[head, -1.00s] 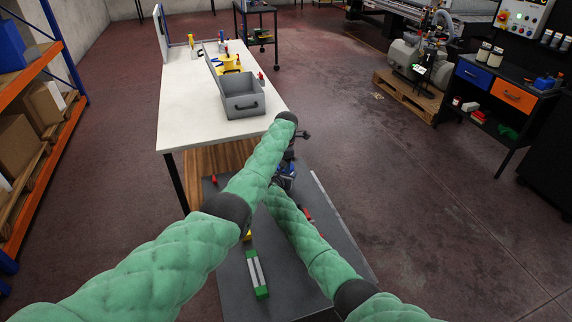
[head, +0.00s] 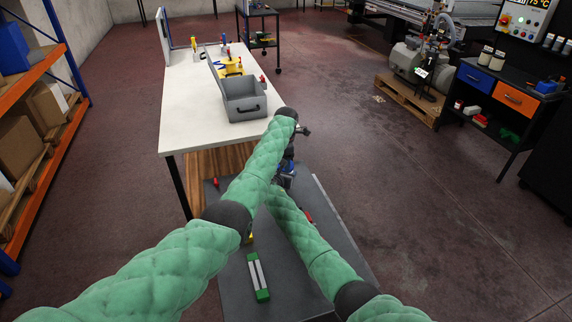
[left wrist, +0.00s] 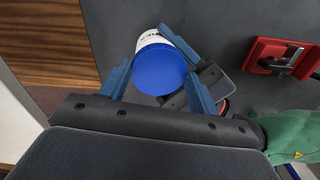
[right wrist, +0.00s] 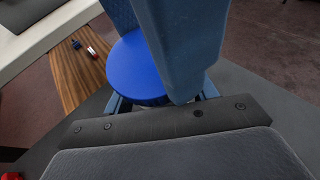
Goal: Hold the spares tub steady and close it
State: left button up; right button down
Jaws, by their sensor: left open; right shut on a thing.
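The spares tub (left wrist: 150,40) is a white tub with dark print, seen in the left wrist view with its round blue lid (left wrist: 161,69) on top. I cannot tell whether the lid is fully seated. My left gripper (left wrist: 158,80) is open, with one finger on each side of the lid. My right gripper (right wrist: 160,97) is shut on the tub. The blue lid fills the middle of the right wrist view (right wrist: 135,72), partly covered by a large blue-grey finger. In the head view my arms cross and hide most of the tub.
The dark grey table top (head: 237,290) carries a green-and-grey block (head: 258,277) near its front and a red clamp-like fixture (left wrist: 272,58). A white table (head: 190,110) with an open grey box (head: 245,108) stands beyond. My crossed forearms leave little room between them.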

pick_arm(q)
jog(key=shift+o, duration=0.3)
jog(key=shift+w+d+r, duration=0.1)
jog(key=shift+d+r, duration=0.2)
jog(key=shift+r, duration=0.25)
jog(key=shift+d+r, duration=0.25)
jog(key=shift+r, duration=0.25)
jog(key=shift+f, duration=0.1)
jog(key=shift+c, duration=0.3)
jog(key=shift+r+n, duration=0.2)
jog(key=shift+n, duration=0.5)
jog(key=r+n, duration=0.1)
jog(key=n, duration=0.1)
jog(key=r+n, duration=0.1)
jog(key=n, duration=0.1)
jog(key=shift+s+d+r, duration=0.1)
jog(key=shift+s, duration=0.3)
jog(key=shift+r+n, duration=0.15)
jog(key=shift+n, duration=0.45)
jog(key=shift+w+f, duration=0.1)
jog(key=shift+f, duration=3.9)
jog(key=shift+c, duration=0.2)
